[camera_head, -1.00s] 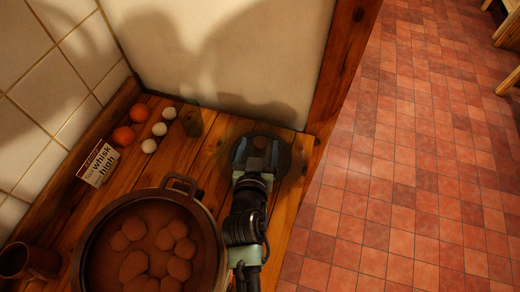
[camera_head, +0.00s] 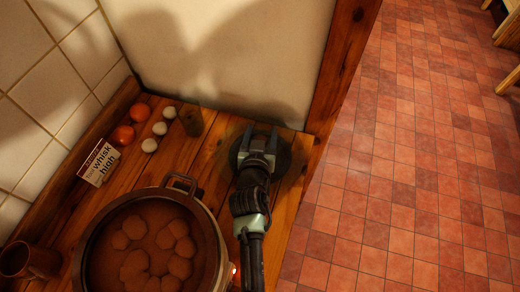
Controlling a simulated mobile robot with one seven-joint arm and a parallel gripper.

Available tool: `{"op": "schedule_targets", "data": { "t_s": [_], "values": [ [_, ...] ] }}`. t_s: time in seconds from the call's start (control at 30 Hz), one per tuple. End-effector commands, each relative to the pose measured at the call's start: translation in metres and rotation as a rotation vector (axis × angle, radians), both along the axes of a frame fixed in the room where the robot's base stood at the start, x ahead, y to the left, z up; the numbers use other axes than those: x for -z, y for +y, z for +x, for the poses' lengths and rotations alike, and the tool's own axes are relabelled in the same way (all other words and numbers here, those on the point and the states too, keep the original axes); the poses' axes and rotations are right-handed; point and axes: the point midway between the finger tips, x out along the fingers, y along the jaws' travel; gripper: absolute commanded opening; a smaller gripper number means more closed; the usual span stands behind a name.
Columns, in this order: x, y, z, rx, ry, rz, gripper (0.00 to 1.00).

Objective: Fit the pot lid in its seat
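The pot lid (camera_head: 283,162) is a dark, round, see-through disc lying on the wooden counter near its right end. My gripper (camera_head: 261,134) is over the lid with its two fingers apart, pointing toward the wall. The lid's knob is hidden by the gripper, and I cannot tell whether the fingers touch it. The large brown pot (camera_head: 211,232) stands to the lower left of the lid, with a loop handle at its back. Its top is uncovered, showing several round brown lumps inside. The pot's lower edge is cut off by the frame.
A small dark cylinder (camera_head: 192,122), several white balls (camera_head: 160,128) and two orange balls (camera_head: 123,135) stand near the wall. A printed card (camera_head: 98,163) leans at the left. A brown mug (camera_head: 30,261) is at lower left. A wooden post (camera_head: 340,70) rises behind the lid.

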Motion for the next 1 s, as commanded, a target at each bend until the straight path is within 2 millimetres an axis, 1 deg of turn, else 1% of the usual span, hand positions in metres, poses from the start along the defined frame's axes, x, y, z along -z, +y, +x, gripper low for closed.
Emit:
{"op": "schedule_targets", "data": {
  "t_s": [0.03,0.17,0.2,0.27,0.3,0.33,0.8,0.87,0.97,1.0],
  "values": [
    [0.0,0.0,0.0,0.0,0.0,0.0,0.53],
    [0.0,0.0,0.0,0.0,0.0,0.0,0.3],
    [0.0,0.0,0.0,0.0,0.0,0.0,0.23],
    [0.0,0.0,0.0,0.0,0.0,0.0,0.12],
    [0.0,0.0,0.0,0.0,0.0,0.0,0.05],
    [0.0,0.0,0.0,0.0,0.001,0.0,0.0],
    [-0.004,0.0,0.001,-0.001,-0.005,0.0,0.0],
    [-0.008,0.0,0.001,0.0,-0.005,-0.001,0.0],
    [-0.022,0.0,0.001,0.0,-0.008,0.0,0.0],
    [-0.03,0.0,0.001,0.0,-0.008,0.001,0.0]
  ]
}}
